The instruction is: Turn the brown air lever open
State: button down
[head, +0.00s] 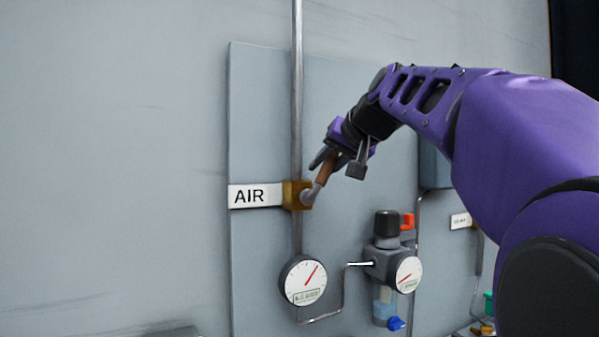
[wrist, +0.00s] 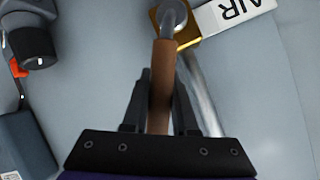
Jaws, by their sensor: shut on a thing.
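The brown air lever (head: 324,172) sticks out from a brass valve block (head: 291,195) on the vertical pipe, beside the AIR label (head: 254,196). The lever slants up and to the right from its grey hub (head: 309,196). My gripper (head: 336,165) is shut on the lever's handle, partly hiding it. In the wrist view the brown handle (wrist: 164,75) runs between the two dark fingers of my gripper (wrist: 160,85), with its hub end beyond the fingertips.
A round gauge (head: 303,280) sits on the panel below the valve. A regulator (head: 386,258) with a black knob, a small gauge and a red part stands to the lower right. Thin tubing joins them. The wall left of the panel is bare.

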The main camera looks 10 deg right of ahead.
jog(key=shift+a+r, duration=0.2)
jog(key=shift+r, duration=0.05)
jog(key=shift+s+n+h, duration=0.1)
jog(key=shift+n+h, duration=0.2)
jog(key=c, duration=0.7)
grip_release()
jog(key=shift+a, duration=0.1)
jog(key=shift+f, duration=0.1)
